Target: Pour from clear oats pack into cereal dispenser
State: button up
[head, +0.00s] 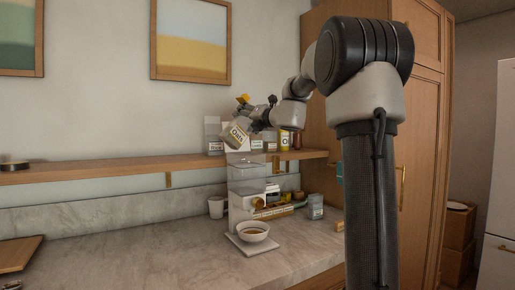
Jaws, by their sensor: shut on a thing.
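The clear oats pack (237,136), with a pale label reading "Oats", is held tilted in the air in the head view. My gripper (252,120) is shut on it, coming in from the right; the fingertips are small and partly hidden. The cereal dispenser (241,184), a white and clear upright unit, stands on the counter below the pack. The pack is above its top, apart from it as far as I can tell. I cannot see any oats falling.
A white bowl (253,232) stands on the dispenser's base. A wooden shelf (100,172) with small containers runs behind. The marble counter (130,255) at left is mostly clear.

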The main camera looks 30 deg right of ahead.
aim_at(249, 131)
jog(key=shift+f+m, duration=0.4)
jog(key=shift+m, duration=0.4)
jog(key=shift+d+f+m, duration=0.15)
jog(key=shift+f+m, duration=0.35)
jog(key=shift+m, duration=0.3)
jog(key=shift+d+f+m, duration=0.15)
jog(key=shift+f+m, duration=0.5)
jog(key=shift+m, duration=0.15)
jog(key=shift+f, duration=0.1)
jog(key=shift+d+f+m, duration=0.2)
jog(key=shift+f+m, duration=0.4)
jog(key=shift+m, duration=0.2)
